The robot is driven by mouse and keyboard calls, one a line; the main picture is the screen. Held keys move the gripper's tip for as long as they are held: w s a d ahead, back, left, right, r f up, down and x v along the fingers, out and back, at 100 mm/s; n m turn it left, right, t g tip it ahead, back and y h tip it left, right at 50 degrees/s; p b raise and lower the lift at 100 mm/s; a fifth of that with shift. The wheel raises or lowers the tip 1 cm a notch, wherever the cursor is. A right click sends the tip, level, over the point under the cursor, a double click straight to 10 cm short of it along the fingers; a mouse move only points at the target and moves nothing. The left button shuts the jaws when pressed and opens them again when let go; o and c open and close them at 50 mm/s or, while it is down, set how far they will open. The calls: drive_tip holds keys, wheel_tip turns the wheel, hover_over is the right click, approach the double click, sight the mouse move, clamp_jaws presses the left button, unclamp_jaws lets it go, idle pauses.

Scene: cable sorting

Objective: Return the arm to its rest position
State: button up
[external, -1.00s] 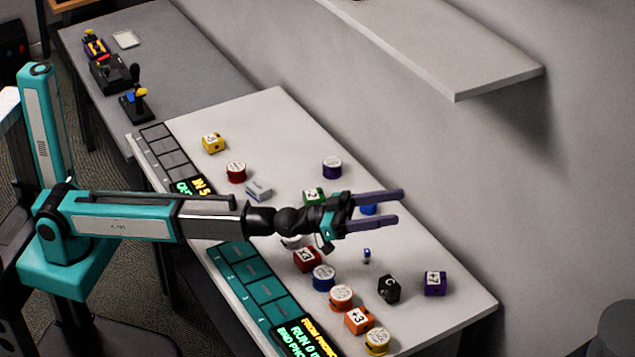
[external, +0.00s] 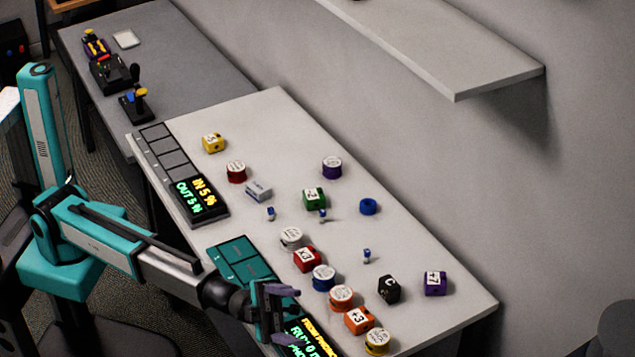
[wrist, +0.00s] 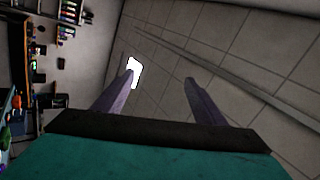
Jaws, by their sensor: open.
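My gripper (external: 288,312) is at the near edge of the white table (external: 290,115), over the teal panel (external: 240,262) and close to its lit text. In the wrist view its two purple fingers (wrist: 160,90) are spread apart with nothing between them. That view looks towards a tiled surface with a bright light patch, not at the table top. My teal and silver arm reaches from the left side to the table's front edge. Part of the teal panel is hidden behind the gripper.
Several labelled cubes and round pieces stand on the table, among them a green cube (external: 314,198), a black cube (external: 389,289) and a purple cube (external: 435,283). A shelf (external: 450,60) juts from the wall. A grey table (external: 190,55) adjoins at back left.

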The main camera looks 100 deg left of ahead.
drive_tip(key=d+f+n+g+y+b, duration=0.25)
drive_tip(key=f+n+y, duration=0.2)
drive_tip(key=f, duration=1.35)
drive_tip(key=d+f+n+g+y+b, duration=0.15)
drive_tip(key=d+f+n+y, duration=0.35)
drive_tip(key=f, duration=1.3)
drive_tip(key=s+a+f+n+g+y, duration=0.25)
drive_tip(key=a+f, duration=0.35)
drive_tip(key=f, duration=0.5)
drive_tip(key=s+a+f+n+g+y, duration=0.1)
drive_tip(key=s+a+f+n+y, duration=0.3)
drive_tip(key=f, duration=0.6)
drive_tip(key=s+a+f+n+g+y+p, duration=0.15)
drive_tip(key=s+a+f+g, duration=0.25)
drive_tip(key=s+a+f, duration=0.6)
drive_tip(key=s+a+f+n+g+y, duration=0.15)
drive_tip(key=s+a+f+g, duration=0.4)
drive_tip(key=a+f, duration=0.85)
drive_tip(key=s+a+f+n+g, duration=0.1)
drive_tip(key=s+a+g, duration=0.1)
drive_tip(key=s, duration=0.8)
drive_tip(key=s+a+f+n+g+h+p, duration=0.1)
drive_tip(key=s+a, duration=0.4)
drive_tip(key=s, duration=0.6)
drive_tip(key=s+a+f+n+g+h+p, duration=0.1)
drive_tip(key=s+a+g, duration=0.3)
drive_tip(key=s, duration=0.7)
drive_tip(key=shift+s+a+f+n, duration=0.25)
drive_tip(key=shift+f+n, duration=0.15)
drive_tip(key=shift+n, duration=0.3)
